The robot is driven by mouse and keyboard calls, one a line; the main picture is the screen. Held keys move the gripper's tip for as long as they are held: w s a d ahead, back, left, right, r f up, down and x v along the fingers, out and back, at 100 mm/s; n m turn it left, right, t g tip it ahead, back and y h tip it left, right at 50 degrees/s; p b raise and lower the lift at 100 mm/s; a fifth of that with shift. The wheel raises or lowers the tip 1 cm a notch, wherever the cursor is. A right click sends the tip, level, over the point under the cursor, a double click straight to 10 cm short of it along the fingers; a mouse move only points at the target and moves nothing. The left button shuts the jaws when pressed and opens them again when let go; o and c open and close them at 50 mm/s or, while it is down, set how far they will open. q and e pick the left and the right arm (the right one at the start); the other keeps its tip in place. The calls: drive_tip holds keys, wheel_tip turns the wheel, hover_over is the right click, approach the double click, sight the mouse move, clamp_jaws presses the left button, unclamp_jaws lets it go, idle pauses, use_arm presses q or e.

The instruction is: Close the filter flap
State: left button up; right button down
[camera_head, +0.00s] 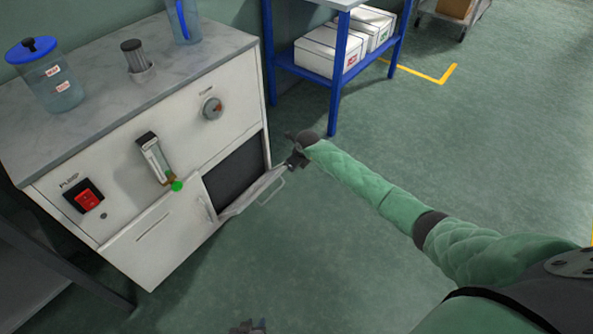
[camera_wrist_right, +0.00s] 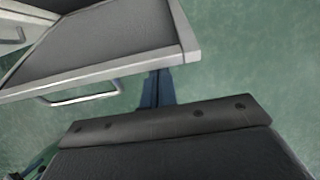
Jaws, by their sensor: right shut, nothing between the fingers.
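The filter flap (camera_head: 254,193) stands open at the lower right of the white cabinet (camera_head: 150,245), in front of a dark opening (camera_head: 238,170). A wire handle (camera_head: 272,192) is on its outer side. In the right wrist view the flap's grey panel (camera_wrist_right: 105,40) with its pale frame fills the upper left, and its handle (camera_wrist_right: 80,98) shows below. My right gripper (camera_head: 294,161) is at the flap's far right edge. Its shut fingers (camera_wrist_right: 157,90) lie close beside the frame, holding nothing; contact is unclear. My left gripper (camera_head: 248,326) shows only partly at the bottom edge.
The cabinet front has a red pump switch (camera_head: 87,198), a flow meter (camera_head: 155,160) and a dial (camera_head: 212,108). A blue-lidded jar (camera_head: 52,80) stands on top. A blue-legged table (camera_head: 334,100) with boxes is behind my right arm. The floor right of the flap is clear.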

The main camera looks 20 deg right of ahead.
drive_tip(key=shift+g+h, duration=0.4)
drive_tip(key=shift+g, duration=0.2)
drive_tip(key=w+a+r, duration=0.2)
drive_tip(key=w, duration=0.1)
drive_tip(key=shift+a+r, duration=0.1)
drive_tip(key=shift+r, duration=0.25)
drive_tip(key=w+a+r+b, duration=0.2)
drive_tip(key=w+a+r, duration=0.1)
drive_tip(key=w, duration=0.3)
drive_tip(key=shift+w+a+r+b, duration=0.25)
drive_tip(key=shift+w+a+b, duration=0.05)
drive_tip(key=shift+a, duration=0.6)
drive_tip(key=shift+r, duration=0.1)
